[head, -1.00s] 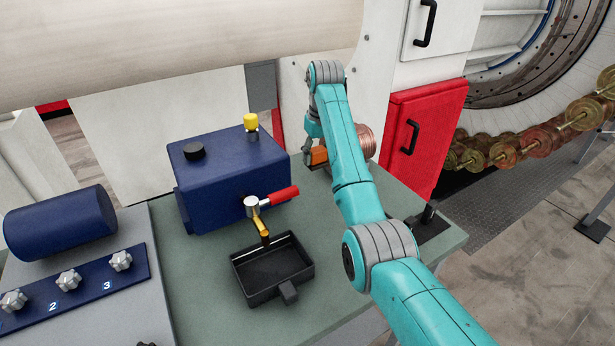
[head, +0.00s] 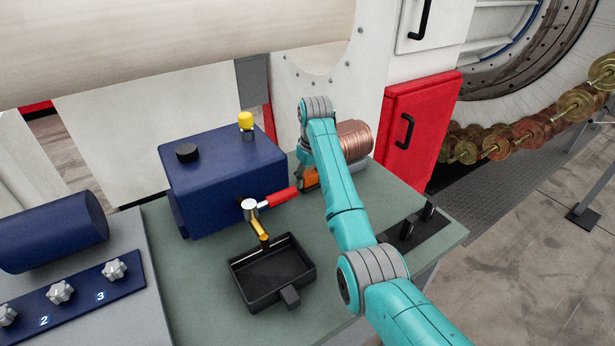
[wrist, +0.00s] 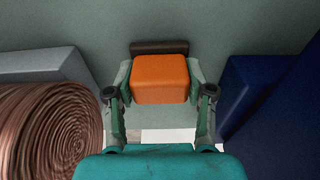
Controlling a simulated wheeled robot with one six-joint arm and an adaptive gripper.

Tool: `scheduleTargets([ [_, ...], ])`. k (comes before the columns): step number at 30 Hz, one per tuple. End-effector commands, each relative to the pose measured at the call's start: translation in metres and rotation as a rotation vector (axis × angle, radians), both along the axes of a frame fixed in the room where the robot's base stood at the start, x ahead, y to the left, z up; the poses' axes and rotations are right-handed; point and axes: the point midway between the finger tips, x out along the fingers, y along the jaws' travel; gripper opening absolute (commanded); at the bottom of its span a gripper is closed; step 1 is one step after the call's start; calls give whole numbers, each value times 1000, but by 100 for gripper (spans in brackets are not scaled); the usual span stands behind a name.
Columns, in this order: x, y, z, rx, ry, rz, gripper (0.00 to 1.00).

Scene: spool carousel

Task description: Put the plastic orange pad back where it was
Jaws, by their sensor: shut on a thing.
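The orange pad (wrist: 160,79) is a small block with rounded edges, held between the two fingers of my gripper (wrist: 160,95) in the wrist view. My gripper is shut on it. In the head view the orange pad (head: 310,178) shows as a small patch beside my forearm, which hides most of my gripper. It is above the green bench top (head: 200,300), between the blue tank and the copper spool. In the wrist view a dark brown bar (wrist: 159,47) lies just beyond the pad; I cannot tell whether they touch.
The copper spool (head: 354,138) is close on one side, the blue tank (head: 225,175) with its red-handled tap (head: 270,202) on the other. A black tray (head: 272,272) stands under the tap. A black holder (head: 418,228) sits near the bench's right edge. A red cabinet (head: 420,130) stands behind.

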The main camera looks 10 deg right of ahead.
Motion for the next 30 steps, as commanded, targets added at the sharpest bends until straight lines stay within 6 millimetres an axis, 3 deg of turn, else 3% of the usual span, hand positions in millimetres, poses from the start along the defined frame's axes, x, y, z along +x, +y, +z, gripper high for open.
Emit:
scheduleTargets([
  [10, 0, 0, -3, 0, 0, 0, 21],
  [11, 0, 0, -3, 0, 0, 0, 56],
  [14, 0, 0, -3, 0, 0, 0, 78],
  [24, 0, 0, -1, 0, -1, 0, 78],
  [30, 3, 2, 20, 0, -2, 0, 78],
])
